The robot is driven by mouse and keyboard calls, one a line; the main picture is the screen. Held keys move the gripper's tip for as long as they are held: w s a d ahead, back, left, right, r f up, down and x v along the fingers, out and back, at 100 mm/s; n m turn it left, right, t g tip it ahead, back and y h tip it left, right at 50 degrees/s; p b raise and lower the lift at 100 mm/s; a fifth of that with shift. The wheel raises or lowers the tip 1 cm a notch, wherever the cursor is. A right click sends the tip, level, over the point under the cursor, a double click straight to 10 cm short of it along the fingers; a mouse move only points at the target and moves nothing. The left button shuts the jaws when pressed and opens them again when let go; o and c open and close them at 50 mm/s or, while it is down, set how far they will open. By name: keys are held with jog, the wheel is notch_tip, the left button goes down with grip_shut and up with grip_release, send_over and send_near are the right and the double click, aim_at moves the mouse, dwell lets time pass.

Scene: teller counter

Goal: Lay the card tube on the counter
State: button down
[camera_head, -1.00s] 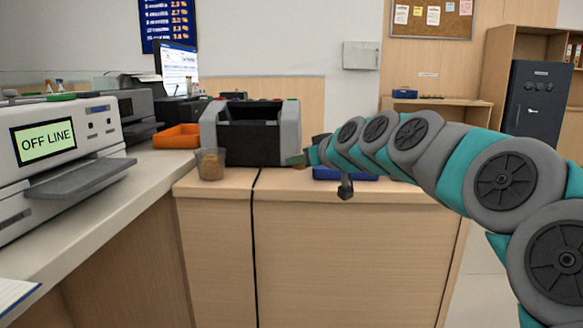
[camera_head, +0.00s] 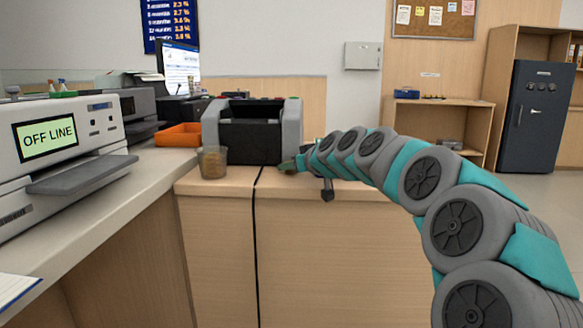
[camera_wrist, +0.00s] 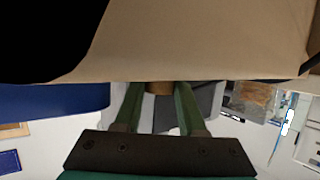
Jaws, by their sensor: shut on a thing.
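In the wrist view a brown card tube (camera_wrist: 158,87) shows as a short piece between my green fingertips. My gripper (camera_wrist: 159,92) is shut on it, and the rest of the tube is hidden. The tan counter (camera_wrist: 190,45) fills the top of that view, close to the tube. In the head view my gripper (camera_head: 288,167) is low over the wooden counter (camera_head: 235,182), just right of the grey and black machine. The tube is too small there to make out clearly. I cannot tell whether it touches the counter.
A clear cup with brown contents (camera_head: 212,163) stands in front of the grey and black machine (camera_head: 250,135). An orange tray (camera_head: 178,135) is behind at left. An OFF LINE machine (camera_head: 60,145) stands on the left counter. A blue thing (camera_wrist: 45,100) shows in the wrist view.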

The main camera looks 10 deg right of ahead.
jog(key=c, duration=0.8)
grip_release()
jog(key=shift+o, duration=0.2)
